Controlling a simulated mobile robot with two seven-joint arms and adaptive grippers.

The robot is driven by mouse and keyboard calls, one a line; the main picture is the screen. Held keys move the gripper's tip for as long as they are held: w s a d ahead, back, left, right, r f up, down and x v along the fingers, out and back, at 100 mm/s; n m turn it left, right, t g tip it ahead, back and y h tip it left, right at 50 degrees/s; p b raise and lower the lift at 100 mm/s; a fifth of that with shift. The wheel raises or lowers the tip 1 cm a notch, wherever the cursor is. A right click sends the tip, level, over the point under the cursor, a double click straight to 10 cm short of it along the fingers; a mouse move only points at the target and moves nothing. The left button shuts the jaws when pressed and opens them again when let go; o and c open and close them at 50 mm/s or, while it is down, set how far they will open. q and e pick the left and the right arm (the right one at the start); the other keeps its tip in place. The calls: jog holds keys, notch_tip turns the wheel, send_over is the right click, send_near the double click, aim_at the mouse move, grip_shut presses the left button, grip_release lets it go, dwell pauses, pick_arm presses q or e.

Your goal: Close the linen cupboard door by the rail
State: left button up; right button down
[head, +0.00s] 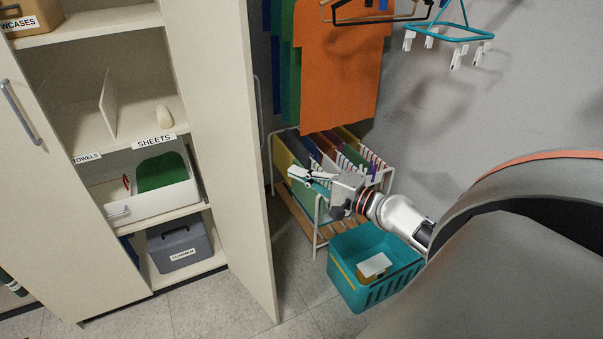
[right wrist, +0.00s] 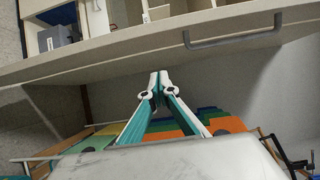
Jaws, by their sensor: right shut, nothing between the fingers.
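The linen cupboard's right door (head: 225,150) stands open, its inner face toward me in the head view. Its rail (head: 257,105) shows as a thin grey bar past the door's right side. In the right wrist view the door (right wrist: 120,62) crosses the upper part, and the rail (right wrist: 235,39) is a grey bar on its near face. My right gripper (head: 292,176) is shut and empty, right of the door. In the right wrist view the fingertips (right wrist: 158,76) are below and left of the rail, apart from it. My left gripper is not in view.
The cupboard's left door (head: 55,190) has its own handle (head: 20,112). Shelves hold a white bin (head: 150,200) and a grey box (head: 180,247). A rack of coloured folders (head: 330,150), a teal basket (head: 345,285) and hanging cloths (head: 335,75) are beside my right arm.

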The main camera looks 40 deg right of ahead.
jog(key=w+a+p, duration=0.3)
jog(key=w+a, duration=0.3)
jog(key=shift+w+p, duration=0.15)
jog(key=shift+p, duration=0.25)
dwell(0.4)
